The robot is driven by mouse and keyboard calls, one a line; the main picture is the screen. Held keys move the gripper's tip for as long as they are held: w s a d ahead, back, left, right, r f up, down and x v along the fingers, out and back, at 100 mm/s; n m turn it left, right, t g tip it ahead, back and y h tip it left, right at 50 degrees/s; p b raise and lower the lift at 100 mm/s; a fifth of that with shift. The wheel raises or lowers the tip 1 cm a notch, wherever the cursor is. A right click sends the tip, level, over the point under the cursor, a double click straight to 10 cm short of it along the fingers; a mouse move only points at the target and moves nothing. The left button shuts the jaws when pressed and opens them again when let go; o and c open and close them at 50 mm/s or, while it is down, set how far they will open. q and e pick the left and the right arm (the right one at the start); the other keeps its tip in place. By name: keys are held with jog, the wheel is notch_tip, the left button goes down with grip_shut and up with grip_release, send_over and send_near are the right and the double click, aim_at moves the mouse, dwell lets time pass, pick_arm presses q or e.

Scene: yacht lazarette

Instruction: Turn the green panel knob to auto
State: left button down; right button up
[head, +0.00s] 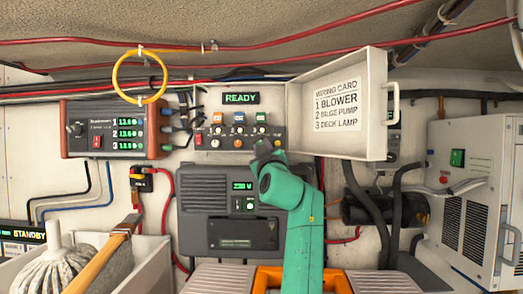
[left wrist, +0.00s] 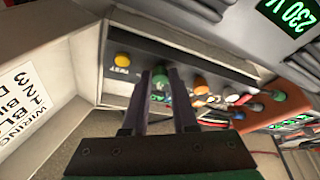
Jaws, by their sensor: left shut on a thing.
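The grey control panel (head: 228,139) is on the back wall under a lit READY sign. A yellow TEST button (left wrist: 122,60) is to the left and an orange knob (left wrist: 200,84) to the right. The knob's pointer direction cannot be read. My right gripper is not in view.
An open white lid (head: 338,105) with a wiring card stands right of the panel. A red-trimmed charger box (head: 115,129) is on the left. A dark inverter (head: 230,222) is below. A mop (head: 48,266) and wooden handle stand at lower left.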

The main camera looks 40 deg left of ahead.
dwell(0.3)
pick_arm(q)
jog(key=c, duration=0.7)
grip_release()
jog(key=shift+w, duration=0.1)
jog(key=shift+f, duration=0.1)
jog(key=b+v, duration=0.8)
jog(key=v, duration=0.6)
jog(key=shift+d, duration=0.3)
